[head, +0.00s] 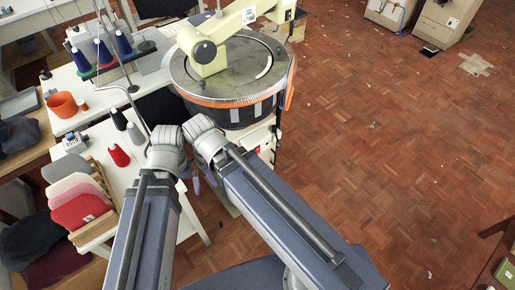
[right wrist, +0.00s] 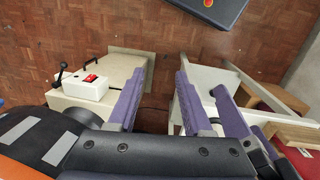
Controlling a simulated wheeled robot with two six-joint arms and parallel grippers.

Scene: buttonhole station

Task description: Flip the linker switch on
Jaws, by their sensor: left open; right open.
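The linker (head: 215,108) is a round machine with a dark top, an orange-red toothed rim and a cream arm. Its small red switch (head: 257,150) is on the pale box below the rim, partly hidden by my right arm. The red switch (right wrist: 91,78) also shows in the right wrist view, on a white box left of my right gripper (right wrist: 159,76). That gripper is open and empty, its purple fingers apart from the switch. My left gripper (head: 191,181) is mostly hidden below the wrists; a purple finger shows. It is open, left of the switch.
A white table (head: 128,178) at left holds yarn cones, an orange pot (head: 62,104) and a wooden rack of folded fabric (head: 84,204). A dark lever (right wrist: 59,74) stands beside the switch box. The wooden floor (head: 390,130) at right is mostly clear.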

